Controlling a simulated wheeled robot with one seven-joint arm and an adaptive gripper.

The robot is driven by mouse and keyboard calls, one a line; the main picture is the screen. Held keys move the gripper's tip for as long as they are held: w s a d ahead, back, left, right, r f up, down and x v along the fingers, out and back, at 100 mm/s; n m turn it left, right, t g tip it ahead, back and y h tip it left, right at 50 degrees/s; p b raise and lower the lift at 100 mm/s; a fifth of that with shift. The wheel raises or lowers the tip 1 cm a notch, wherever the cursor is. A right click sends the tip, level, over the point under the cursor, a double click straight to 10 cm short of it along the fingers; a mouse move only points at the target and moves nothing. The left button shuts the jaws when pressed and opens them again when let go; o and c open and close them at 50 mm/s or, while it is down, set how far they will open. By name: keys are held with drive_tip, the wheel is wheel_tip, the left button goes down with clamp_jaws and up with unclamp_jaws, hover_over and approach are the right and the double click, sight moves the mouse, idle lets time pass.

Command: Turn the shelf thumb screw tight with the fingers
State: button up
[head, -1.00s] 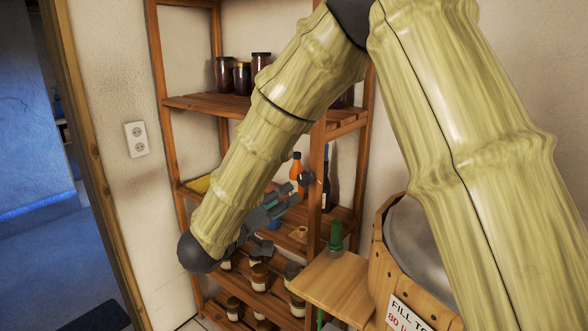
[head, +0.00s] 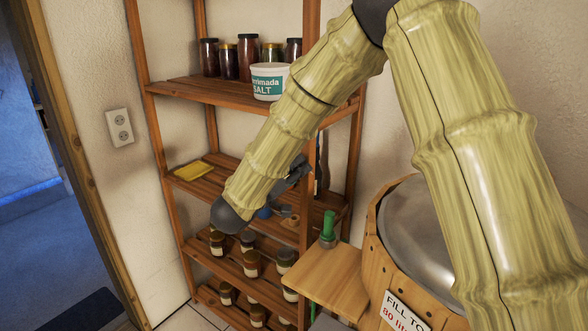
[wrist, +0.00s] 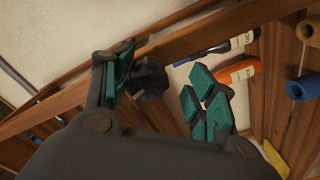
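The thumb screw is a dark, lobed knob (wrist: 150,78) on the wooden shelf post (wrist: 60,105) in the wrist view. My gripper (wrist: 167,84) is open around it, with teal-padded fingers on either side. The knob lies close to the left finger; I cannot tell whether they touch. A clear gap separates it from the right-hand fingers. In the head view, my gripper (head: 287,183) is at the shelf's front right post (head: 308,150), partly hidden by my forearm. The knob cannot be made out clearly there.
An orange bottle (wrist: 238,72) and a dark bottle (wrist: 225,47) lie beyond the fingers. A salt tub (head: 269,82) and jars stand on the upper shelf. A green-topped object (head: 328,228) stands on a small wooden surface (head: 322,278) beside a wooden barrel (head: 375,262).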

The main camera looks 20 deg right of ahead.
drive_tip(key=shift+s+d+r, duration=0.2)
drive_tip(key=shift+s+r, duration=0.15)
drive_tip(key=shift+s, duration=0.1)
drive_tip(key=shift+s+d+r, duration=0.15)
drive_tip(key=shift+s+r, duration=0.15)
drive_tip(key=shift+s, duration=0.15)
drive_tip(key=shift+w+f, duration=0.35)
drive_tip(key=shift+w, duration=0.2)
drive_tip(key=shift+c, duration=0.3)
drive_tip(key=shift+w+f, duration=0.15)
drive_tip(key=shift+w, duration=0.05)
drive_tip(key=c, duration=0.4)
drive_tip(key=shift+s+r, duration=0.25)
drive_tip(key=shift+s, duration=0.1)
drive_tip(key=c, duration=0.6)
drive_tip(key=shift+f, duration=0.1)
drive_tip(key=shift+m, duration=0.3)
drive_tip(key=shift+a+f+m+b, duration=0.1)
drive_tip(key=shift+f+m+b, duration=0.1)
drive_tip(key=shift+m+b, duration=3.2)
drive_tip(key=shift+m, duration=1.4)
